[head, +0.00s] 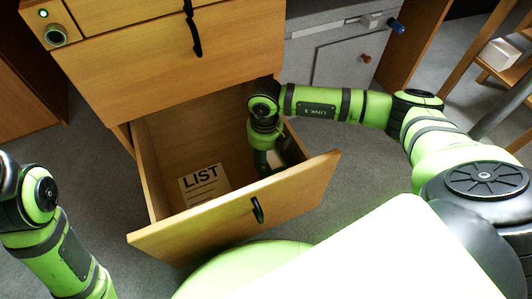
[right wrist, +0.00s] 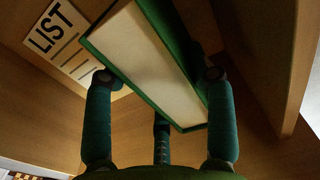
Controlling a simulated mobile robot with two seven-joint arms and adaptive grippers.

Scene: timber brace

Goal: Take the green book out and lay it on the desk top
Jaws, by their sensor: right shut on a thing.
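The green book (right wrist: 148,58), with a green cover and pale page edges, is between the fingers of my right gripper (right wrist: 160,85) in the right wrist view. The fingers sit on both sides of it and are shut on it. In the head view my right gripper (head: 266,158) reaches down into the open drawer (head: 225,212), near its right side. The book (head: 276,158) is mostly hidden there by the gripper. It is inside the drawer, and I cannot tell if it touches the bottom. My left arm shows at the left edge, but its gripper is out of view.
A white sheet marked LIST (head: 204,185) lies on the drawer's bottom, left of the book. The wooden desk (head: 180,60) with closed drawers stands above. A grey cabinet (head: 335,50) stands behind at the right. The drawer's walls surround my gripper closely.

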